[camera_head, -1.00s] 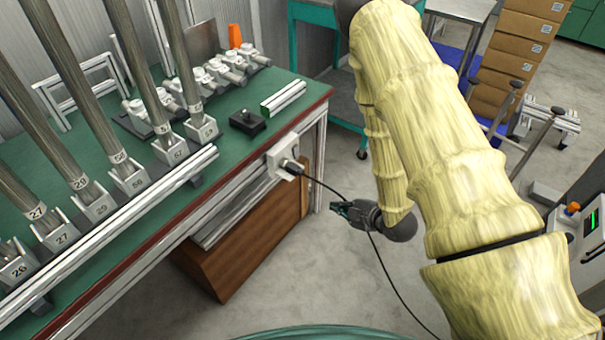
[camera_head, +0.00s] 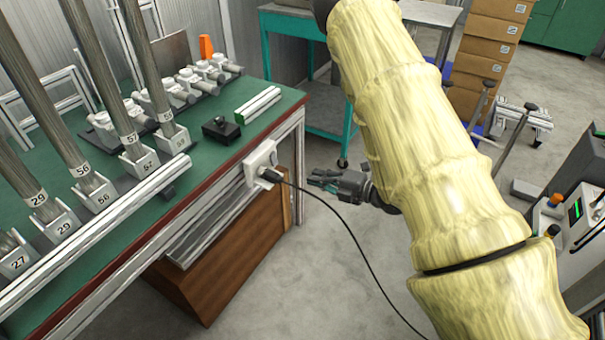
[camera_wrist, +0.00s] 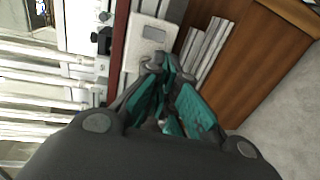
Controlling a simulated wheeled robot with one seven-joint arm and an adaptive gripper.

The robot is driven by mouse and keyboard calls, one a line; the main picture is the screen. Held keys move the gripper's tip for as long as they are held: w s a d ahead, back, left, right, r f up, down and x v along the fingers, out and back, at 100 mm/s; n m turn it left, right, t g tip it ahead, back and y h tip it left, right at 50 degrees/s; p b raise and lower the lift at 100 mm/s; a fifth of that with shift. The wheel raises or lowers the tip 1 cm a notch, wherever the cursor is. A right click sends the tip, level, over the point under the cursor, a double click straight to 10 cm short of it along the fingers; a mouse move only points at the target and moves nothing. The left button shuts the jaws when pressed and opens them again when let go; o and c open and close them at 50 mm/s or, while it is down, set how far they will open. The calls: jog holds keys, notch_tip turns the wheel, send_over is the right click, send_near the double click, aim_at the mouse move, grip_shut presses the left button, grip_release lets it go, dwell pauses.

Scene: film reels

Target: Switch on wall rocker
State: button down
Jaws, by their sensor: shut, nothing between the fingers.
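A white switch-and-socket box (camera_head: 260,157) is fixed to the front side of the green workbench, below its top edge. A black plug (camera_head: 271,175) sits in it, with a black cable hanging from it. In the wrist view the white box (camera_wrist: 148,42) stands upright just beyond the fingertips, with a pale grey rocker (camera_wrist: 154,33) on its upper part. Which way the rocker is tipped is too small to tell. My gripper (camera_head: 311,181), dark with teal fingers, is shut and empty to the right of the box, apart from it. It also shows in the wrist view (camera_wrist: 168,66), its fingers covering the box's lower part.
The green workbench (camera_head: 225,145) carries numbered metal holders with long rods, a black block (camera_head: 221,129) and a metal rail. A brown wooden cabinet (camera_head: 215,275) stands below. A teal cart (camera_head: 310,112) is behind. The black cable (camera_head: 365,255) crosses the floor space below my gripper.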

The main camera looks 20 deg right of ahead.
aim_at(275, 159)
jog(key=x, duration=1.3)
jog(key=shift+b, duration=0.35)
jog(key=shift+a, duration=0.1)
